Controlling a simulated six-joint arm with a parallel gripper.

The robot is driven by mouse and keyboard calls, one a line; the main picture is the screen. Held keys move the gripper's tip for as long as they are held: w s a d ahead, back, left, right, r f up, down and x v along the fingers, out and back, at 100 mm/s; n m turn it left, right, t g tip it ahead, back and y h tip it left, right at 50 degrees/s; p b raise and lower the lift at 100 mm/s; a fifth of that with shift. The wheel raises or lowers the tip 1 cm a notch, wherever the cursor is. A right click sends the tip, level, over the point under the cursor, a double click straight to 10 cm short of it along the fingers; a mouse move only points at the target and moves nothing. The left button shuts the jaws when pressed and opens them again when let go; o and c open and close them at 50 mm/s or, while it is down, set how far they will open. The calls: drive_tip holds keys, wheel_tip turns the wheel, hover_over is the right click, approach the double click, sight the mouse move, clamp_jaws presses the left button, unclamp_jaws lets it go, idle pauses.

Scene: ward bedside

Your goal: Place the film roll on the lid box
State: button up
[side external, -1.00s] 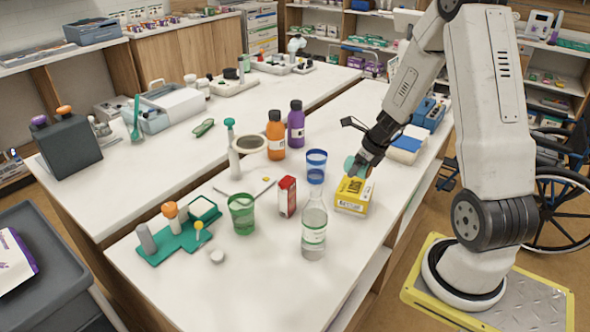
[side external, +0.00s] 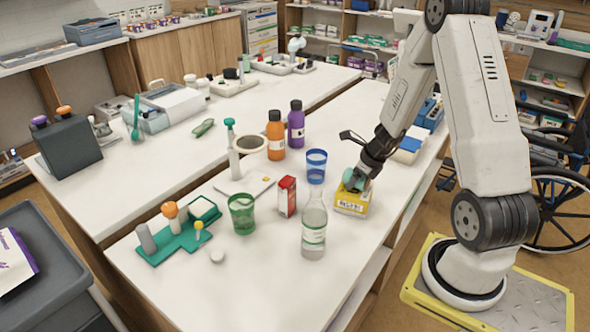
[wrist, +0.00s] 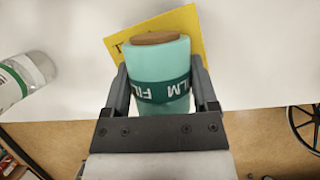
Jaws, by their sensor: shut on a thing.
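The film roll (wrist: 160,68) is a teal cylinder with a dark green band lettered "FILM" and a brown end. My gripper (wrist: 160,88) is shut on it, one finger on each side, in the wrist view. In the side view my gripper (side external: 358,180) is over the yellow box, with the teal roll (side external: 350,178) partly hidden by it. The lid box (side external: 351,204) is yellow with a white printed label, near the table's right edge. Its yellow top (wrist: 187,22) shows behind the roll in the wrist view. I cannot tell whether the roll touches the box.
A clear bottle (side external: 314,228) stands close left of the box, with a blue cup (side external: 316,160) behind it. A red and white carton (side external: 287,196) and a green cup (side external: 242,213) are farther left. Blue and white boxes (side external: 408,147) lie behind my gripper.

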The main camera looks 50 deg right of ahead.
drive_tip(key=shift+f, duration=0.15)
drive_tip(key=o, duration=1.2)
drive_tip(key=shift+o, duration=0.2)
drive_tip(key=shift+r, duration=0.2)
drive_tip(key=v, duration=1.2)
